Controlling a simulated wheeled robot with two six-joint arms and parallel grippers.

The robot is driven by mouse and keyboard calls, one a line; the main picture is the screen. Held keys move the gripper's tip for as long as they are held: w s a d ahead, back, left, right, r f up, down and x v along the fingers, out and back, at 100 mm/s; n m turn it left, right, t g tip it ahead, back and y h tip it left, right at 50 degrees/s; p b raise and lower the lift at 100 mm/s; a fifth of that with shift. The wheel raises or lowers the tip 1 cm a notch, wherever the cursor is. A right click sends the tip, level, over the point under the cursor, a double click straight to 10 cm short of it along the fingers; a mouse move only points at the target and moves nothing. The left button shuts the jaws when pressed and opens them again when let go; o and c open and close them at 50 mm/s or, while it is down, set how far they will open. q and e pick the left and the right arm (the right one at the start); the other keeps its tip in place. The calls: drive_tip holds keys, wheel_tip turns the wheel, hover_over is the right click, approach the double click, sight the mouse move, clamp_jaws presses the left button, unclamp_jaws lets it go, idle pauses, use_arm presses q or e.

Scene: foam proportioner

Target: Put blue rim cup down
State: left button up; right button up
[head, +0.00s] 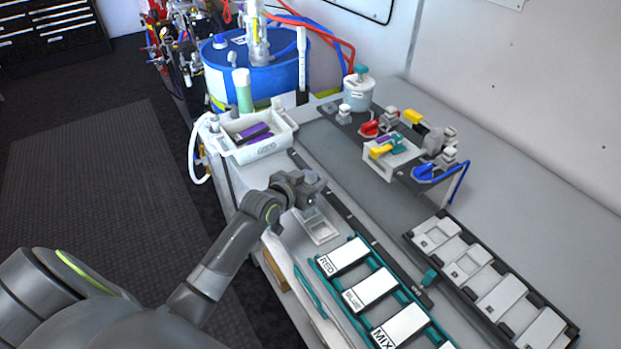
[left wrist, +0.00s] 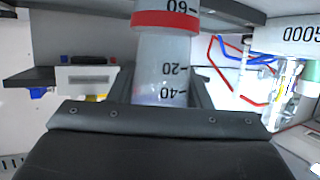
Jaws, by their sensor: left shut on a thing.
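My left gripper (head: 312,190) is over the grey bench and shut on a translucent graduated cup (left wrist: 165,68). In the head view the gripper mostly hides the cup. A teal rack (head: 372,258) with white plates labelled RED, BLUE (head: 369,289) and MIX (head: 400,326) lies to the lower right of the gripper. My right gripper is not in view.
A pale tray (head: 318,228) lies just below the gripper. A white bin (head: 285,129) with dark and purple items stands behind it, near a blue drum (head: 255,75). A valve stand (head: 400,155) and a dark rack (head: 480,277) are to the right.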

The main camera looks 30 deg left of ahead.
use_arm(q)
drive_tip(key=shift+d, duration=0.1)
drive_tip(key=shift+f+b, duration=0.4)
drive_tip(key=shift+f, duration=0.2)
drive_tip(key=o, duration=1)
drive_tip(key=shift+c, duration=0.2)
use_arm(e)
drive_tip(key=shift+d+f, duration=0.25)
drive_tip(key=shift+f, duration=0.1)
use_arm(q)
drive_tip(key=shift+r, duration=0.15)
drive_tip(key=shift+s+r+p, duration=0.1)
drive_tip(key=shift+r+p, duration=0.4)
drive_tip(key=shift+r, duration=0.2)
drive_tip(key=b+v, duration=0.1)
drive_tip(key=v, duration=1)
drive_tip(key=shift+s+b, duration=0.4)
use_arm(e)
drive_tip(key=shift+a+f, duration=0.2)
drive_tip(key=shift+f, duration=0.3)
